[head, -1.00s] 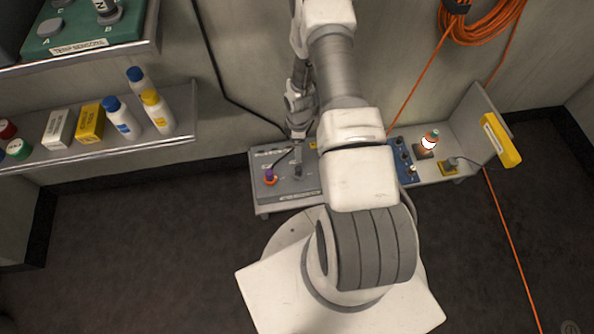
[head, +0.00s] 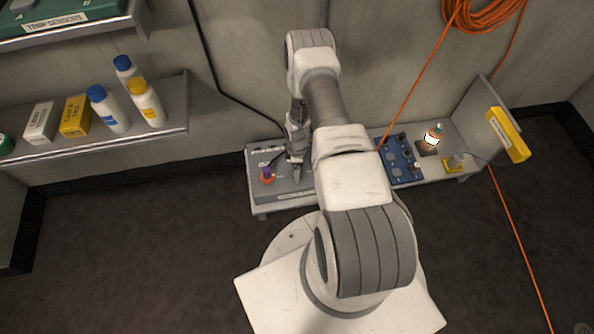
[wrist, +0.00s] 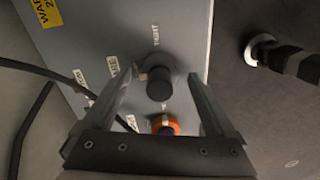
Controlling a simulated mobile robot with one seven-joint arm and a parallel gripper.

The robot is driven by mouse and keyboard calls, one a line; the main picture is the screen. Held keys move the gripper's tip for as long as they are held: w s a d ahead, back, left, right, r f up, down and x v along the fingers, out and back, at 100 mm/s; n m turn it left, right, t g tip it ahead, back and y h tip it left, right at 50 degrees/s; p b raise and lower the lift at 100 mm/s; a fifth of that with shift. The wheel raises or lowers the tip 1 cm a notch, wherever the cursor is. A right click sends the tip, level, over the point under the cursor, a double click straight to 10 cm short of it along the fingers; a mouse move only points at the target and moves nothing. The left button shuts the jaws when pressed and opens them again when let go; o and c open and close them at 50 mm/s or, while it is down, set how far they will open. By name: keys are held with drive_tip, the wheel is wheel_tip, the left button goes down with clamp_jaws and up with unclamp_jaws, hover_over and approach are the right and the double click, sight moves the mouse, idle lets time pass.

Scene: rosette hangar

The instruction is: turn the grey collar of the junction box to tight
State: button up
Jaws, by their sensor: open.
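The grey junction box (head: 294,188) sits on a low bench in the head view, and its face with white labels fills much of the wrist view (wrist: 185,25). The grey collar (wrist: 158,84) is a dark round knob below a label reading TIGHT, with a small pale mark at its left edge. My gripper (wrist: 161,77) is open, one finger on each side of the collar, with gaps visible. Whether a finger touches it I cannot tell. In the head view my gripper (head: 297,168) hides the collar.
A black cable (wrist: 40,72) runs at the left. A blue panel (head: 399,160), a bottle (head: 432,138) and a yellow block (head: 453,164) are right of the box.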

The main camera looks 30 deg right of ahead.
drive_tip(key=shift+f, duration=0.45)
drive_tip(key=shift+c, duration=0.2)
drive_tip(key=c, duration=1.3)
